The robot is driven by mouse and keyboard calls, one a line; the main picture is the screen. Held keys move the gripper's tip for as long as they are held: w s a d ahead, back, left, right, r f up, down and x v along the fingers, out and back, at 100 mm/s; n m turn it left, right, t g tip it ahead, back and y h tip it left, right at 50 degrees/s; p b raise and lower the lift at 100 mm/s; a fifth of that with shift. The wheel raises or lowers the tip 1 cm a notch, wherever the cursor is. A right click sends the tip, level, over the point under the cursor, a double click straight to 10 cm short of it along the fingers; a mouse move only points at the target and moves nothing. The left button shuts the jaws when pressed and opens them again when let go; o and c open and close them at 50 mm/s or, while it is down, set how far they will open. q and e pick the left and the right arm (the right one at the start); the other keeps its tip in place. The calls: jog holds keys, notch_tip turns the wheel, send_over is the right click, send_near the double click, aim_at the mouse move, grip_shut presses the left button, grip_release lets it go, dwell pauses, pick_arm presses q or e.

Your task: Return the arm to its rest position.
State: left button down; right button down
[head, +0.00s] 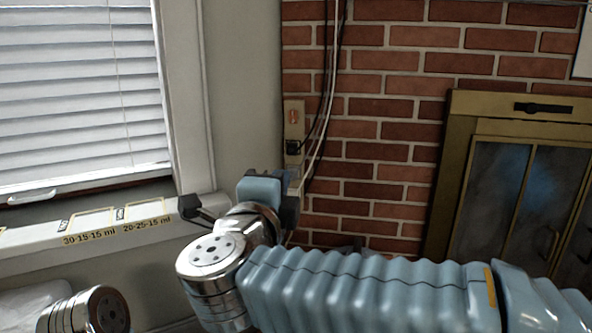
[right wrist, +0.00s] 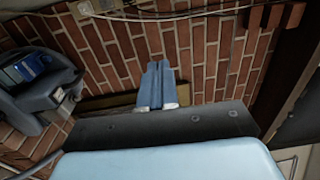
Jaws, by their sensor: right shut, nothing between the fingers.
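My right arm (head: 365,295) reaches in from the right across the lower part of the head view, its ribbed blue sleeve ending at a shiny metal wrist. The back of my right gripper (head: 262,190) shows there as a blue block in front of the wall corner; its fingers are hidden. In the right wrist view my right gripper's (right wrist: 157,68) two blue fingers lie side by side, shut and empty, with brick beyond them. A metal arm joint of mine (head: 88,310) shows at the lower left of the head view. My left gripper is not seen.
A brick wall (head: 385,85) stands behind, with a wall outlet (head: 293,118) and hanging cords. A brass-framed fireplace (head: 455,165) is at the right. A window with blinds (head: 75,90) and a labelled ledge (head: 95,238) are at the left. A grey object with blue panels (right wrist: 32,70) is left of the fingers.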

jog(key=w+d+f+n+g+y+p, duration=0.15)
jog(key=w+f+n, duration=0.35)
jog(key=f, duration=0.5)
jog(key=w+f+n+y, duration=0.2)
jog(key=w+f+n, duration=0.3)
jog(key=f, duration=0.6)
jog(key=d+f+n+g+y+p, duration=0.1)
jog(key=d+f+n+g+y, duration=0.25)
jog(key=f, duration=1.25)
jog(key=s+d+f+n+g, duration=0.1)
jog(key=s+d+f+g, duration=0.15)
jog(key=f, duration=0.25)
jog(key=s+d+f+n+g+p, duration=0.1)
jog(key=s+f, duration=0.2)
jog(key=f, duration=0.2)
jog(key=s+d+f+n+g, duration=0.1)
jog(key=s+d+f+g, duration=0.1)
jog(key=f, duration=0.3)
jog(key=s+d+f+n+g, duration=0.1)
jog(key=s+d+f+g, duration=0.1)
jog(key=s+f, duration=0.3)
jog(key=s+d+f+n+g+p, duration=0.1)
jog(key=s+f+g, duration=0.3)
jog(key=s, duration=1)
jog(key=shift+d+f+g+y, duration=0.4)
jog(key=shift+d+g, duration=0.05)
jog(key=shift+d, duration=0.05)
